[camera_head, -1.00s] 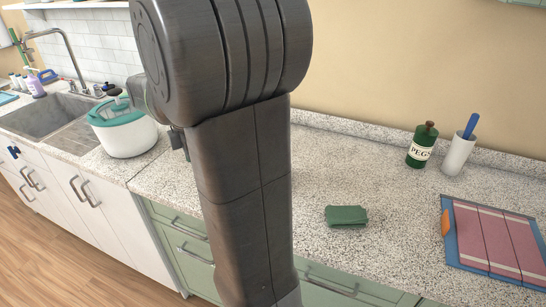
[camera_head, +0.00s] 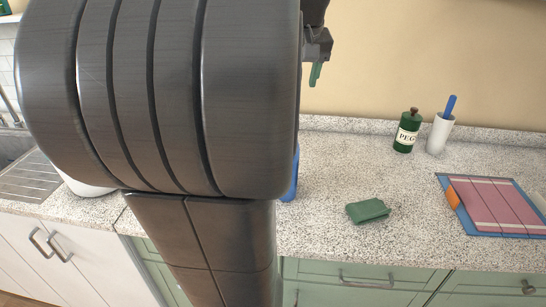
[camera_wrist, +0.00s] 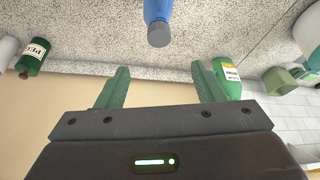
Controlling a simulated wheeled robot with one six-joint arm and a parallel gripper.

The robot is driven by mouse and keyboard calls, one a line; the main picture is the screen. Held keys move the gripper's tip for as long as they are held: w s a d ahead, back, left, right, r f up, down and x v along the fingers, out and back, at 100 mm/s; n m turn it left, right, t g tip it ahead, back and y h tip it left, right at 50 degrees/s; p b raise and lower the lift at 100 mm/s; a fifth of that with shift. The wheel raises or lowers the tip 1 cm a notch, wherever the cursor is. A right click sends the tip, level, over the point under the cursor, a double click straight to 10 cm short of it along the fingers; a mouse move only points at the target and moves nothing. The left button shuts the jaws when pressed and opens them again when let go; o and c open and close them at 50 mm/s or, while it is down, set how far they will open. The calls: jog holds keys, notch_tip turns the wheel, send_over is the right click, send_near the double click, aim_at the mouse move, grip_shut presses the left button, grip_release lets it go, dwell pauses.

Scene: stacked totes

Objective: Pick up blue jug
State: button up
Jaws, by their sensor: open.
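A blue jug (camera_wrist: 158,12) with a grey cap shows at the top of the wrist view, cut off by the frame edge. In the head view only a thin blue strip of it (camera_head: 295,172) shows on the counter, the rest hidden behind my arm. My gripper (camera_wrist: 162,80) is open and empty, its two green fingers apart in the wrist view. The jug's cap is beyond the fingertips, roughly centred between them and not touching. In the head view my gripper (camera_head: 316,73) is partly hidden, high against the wall.
A folded green cloth (camera_head: 368,210) lies right of the jug on the speckled counter (camera_head: 325,235). A green labelled bottle (camera_wrist: 226,76) is near the right finger in the wrist view.

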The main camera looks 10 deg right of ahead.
jog(key=x, duration=0.8)
jog(key=shift+d+f, duration=0.15)
jog(key=shift+f, duration=0.05)
jog(key=x, duration=0.5)
jog(key=shift+f, duration=0.15)
jog(key=shift+s, duration=0.1)
grip_shut()
